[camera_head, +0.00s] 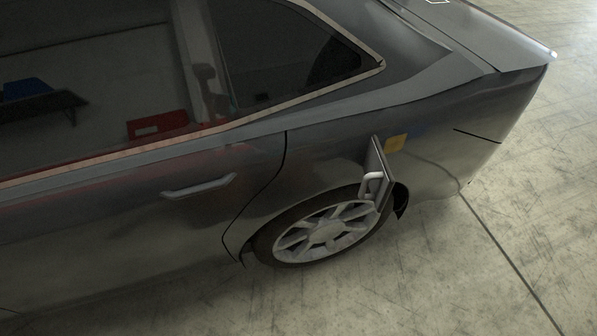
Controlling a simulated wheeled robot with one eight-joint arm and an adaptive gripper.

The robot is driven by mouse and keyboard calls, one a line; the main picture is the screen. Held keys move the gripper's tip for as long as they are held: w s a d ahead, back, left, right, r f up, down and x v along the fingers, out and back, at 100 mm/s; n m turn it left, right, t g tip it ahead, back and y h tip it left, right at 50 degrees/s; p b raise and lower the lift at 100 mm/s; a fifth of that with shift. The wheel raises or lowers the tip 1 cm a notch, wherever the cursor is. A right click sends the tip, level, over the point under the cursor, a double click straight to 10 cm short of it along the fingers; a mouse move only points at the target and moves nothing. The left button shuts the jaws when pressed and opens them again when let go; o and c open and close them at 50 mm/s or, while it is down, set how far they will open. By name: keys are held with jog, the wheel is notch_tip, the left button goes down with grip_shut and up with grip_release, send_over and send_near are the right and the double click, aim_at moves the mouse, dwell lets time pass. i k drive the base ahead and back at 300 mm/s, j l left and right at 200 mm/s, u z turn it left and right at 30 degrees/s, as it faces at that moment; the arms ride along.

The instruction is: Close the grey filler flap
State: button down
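The grey filler flap (379,160) is on the rear side of a dark grey car, above the rear wheel. It stands open, swung out from the body and seen nearly edge-on. A light, looped hinge arm or handle (372,184) shows at its lower left. A yellow-orange patch (396,143) shows on the body just right of the flap; I cannot tell whether it is the filler opening or a label. My gripper is not in view.
The car's side (130,220) fills the left and middle, with a door handle (198,187) and rear wheel (325,232). The trunk edge (548,58) juts out at upper right. Bare concrete floor (470,270) lies clear in front and to the right.

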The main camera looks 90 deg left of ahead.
aim_at(379, 177)
jog(key=u, duration=2.85)
jog(key=k+l+u, duration=0.2)
jog(key=k+j, duration=0.05)
